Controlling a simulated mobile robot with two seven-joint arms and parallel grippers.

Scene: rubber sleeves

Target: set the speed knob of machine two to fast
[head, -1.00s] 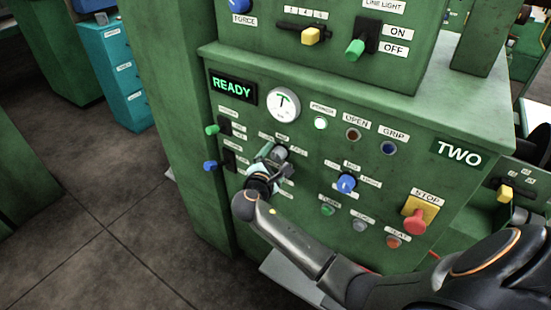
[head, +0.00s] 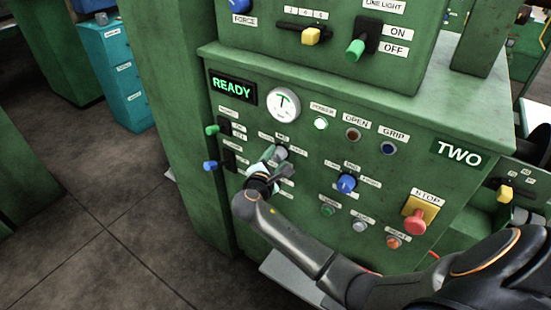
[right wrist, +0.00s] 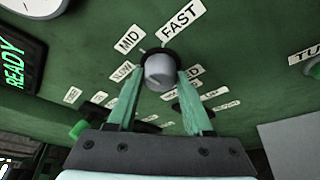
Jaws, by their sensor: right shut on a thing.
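The speed knob is a small grey round knob (right wrist: 159,72) on the green front of machine two. In the right wrist view the labels MID (right wrist: 128,39) and FAST (right wrist: 181,22) stand above it, and SLOW lies to its left. My right gripper (right wrist: 162,80) has its two green fingers on either side of the knob and is shut on it. The knob's pointer setting is not clear. In the head view the right gripper (head: 270,163) partly covers the knob (head: 280,153) and its labels. My left gripper is not in view.
The panel also holds a READY display (head: 232,88), a dial gauge (head: 284,105), a blue knob (head: 346,184), a red stop button (head: 415,222) and several small buttons. Two levers, green (head: 212,130) and blue (head: 210,166), stick out at the panel's left edge.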

